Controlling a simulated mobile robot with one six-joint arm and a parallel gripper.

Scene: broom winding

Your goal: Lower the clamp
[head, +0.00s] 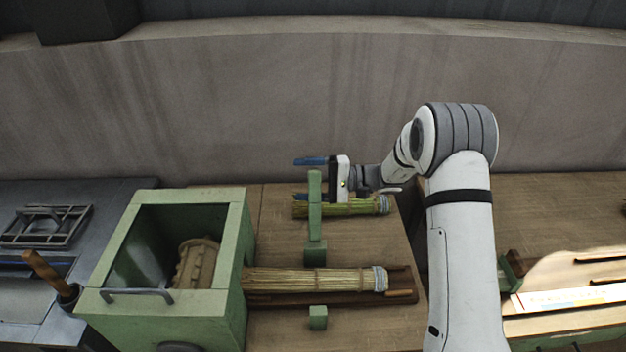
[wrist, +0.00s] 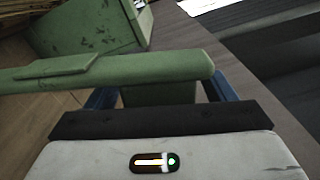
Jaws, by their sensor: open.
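In the wrist view, the clamp arm (wrist: 120,68) runs across in front of my gripper (wrist: 162,92) and hides the fingertips. Whether the fingers touch it I cannot tell. A straw broom bundle (head: 310,280) lies in front of the clamp base, its left end at the green box. A small green block (head: 318,318) sits in front of the bundle.
An open green box (head: 165,300) with a metal handle stands left of the clamp, with a tan ribbed part (head: 197,263) inside. Another straw bundle (head: 345,208) lies at the back, below my gripper. A brown-handled tool (head: 45,270) stands at the far left.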

